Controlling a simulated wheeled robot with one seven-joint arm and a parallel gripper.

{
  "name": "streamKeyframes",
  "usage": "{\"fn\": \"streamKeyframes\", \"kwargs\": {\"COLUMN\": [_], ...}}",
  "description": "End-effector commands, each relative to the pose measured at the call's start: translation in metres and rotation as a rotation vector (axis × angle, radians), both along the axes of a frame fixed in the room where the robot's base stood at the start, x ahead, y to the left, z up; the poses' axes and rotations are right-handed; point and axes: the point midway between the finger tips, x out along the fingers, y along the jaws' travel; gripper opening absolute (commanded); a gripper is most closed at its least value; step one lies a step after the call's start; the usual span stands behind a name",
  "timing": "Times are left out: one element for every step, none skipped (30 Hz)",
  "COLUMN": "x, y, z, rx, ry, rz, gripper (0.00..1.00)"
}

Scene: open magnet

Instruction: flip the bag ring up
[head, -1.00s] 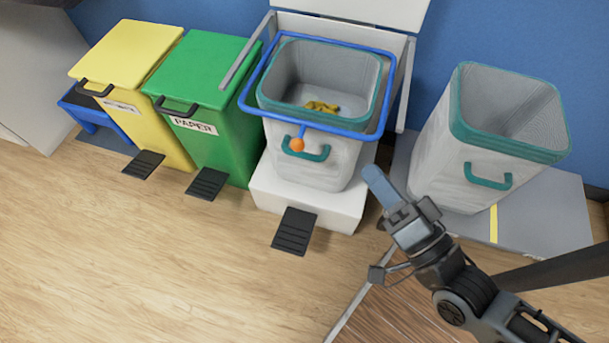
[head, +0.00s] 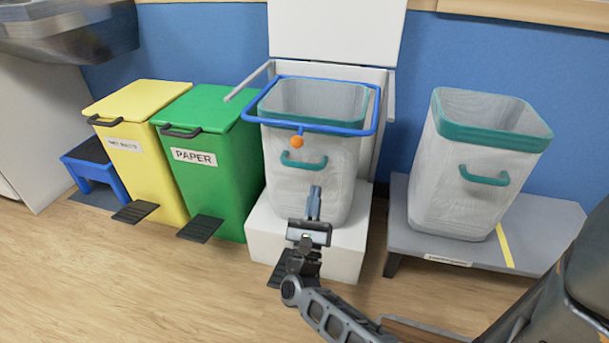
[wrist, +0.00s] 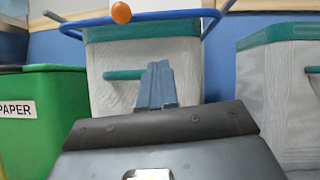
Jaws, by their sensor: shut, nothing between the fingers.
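The blue bag ring (head: 372,112) lies about level around the top of the grey bin (head: 330,185) in the open white bin housing. An orange knob (head: 297,142) hangs on a short stem at the ring's front. In the wrist view the ring (wrist: 165,15) crosses the top, with the orange knob (wrist: 121,12) left of centre. My gripper (head: 314,190) is shut and empty, in front of the grey bin, below the ring and knob and apart from them. The fingers (wrist: 160,85) point toward the bin in the wrist view, over its teal handle's right end.
A green PAPER bin (head: 212,150) and a yellow bin (head: 140,150) stand to the left. A second grey bin (head: 470,180) stands on a low grey platform (head: 420,240) at right. The white lid (head: 335,30) is raised behind. Floor at front left is clear.

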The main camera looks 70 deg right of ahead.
Motion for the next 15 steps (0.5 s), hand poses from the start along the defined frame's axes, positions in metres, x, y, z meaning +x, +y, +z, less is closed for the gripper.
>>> {"fn": "streamKeyframes", "kwargs": {"x": [0.001, 0.001, 0.001, 0.001, 0.000, 0.000, 0.000, 0.000, 0.000, 0.000, 0.000, 0.000, 0.000, 0.000, 0.000], "y": [-0.007, -0.010, -0.013, -0.015, -0.016, -0.017, -0.018, -0.018, -0.018, -0.018, -0.018, -0.017, -0.017, -0.017, -0.017], "z": [-0.007, -0.009, -0.010, -0.010, -0.011, -0.011, -0.011, -0.010, -0.010, -0.010, -0.010, -0.010, -0.010, -0.010, -0.010], "rx": [0.003, 0.004, 0.006, 0.007, 0.007, 0.008, 0.008, 0.008, 0.008, 0.008, 0.009, 0.009, 0.008, 0.009, 0.008], "ry": [-0.040, -0.061, -0.081, -0.094, -0.105, -0.113, -0.117, -0.119, -0.120, -0.120, -0.118, -0.118, -0.118, -0.118, -0.117], "rz": [-0.007, -0.009, -0.010, -0.011, -0.012, -0.014, -0.014, -0.013, -0.013, -0.013, -0.013, -0.013, -0.013, -0.012, -0.012], "gripper": [0.00, 0.00, 0.00, 0.00, 0.00, 0.00, 0.00, 0.00, 0.00, 0.00, 0.00, 0.00, 0.00, 0.00, 0.00]}}
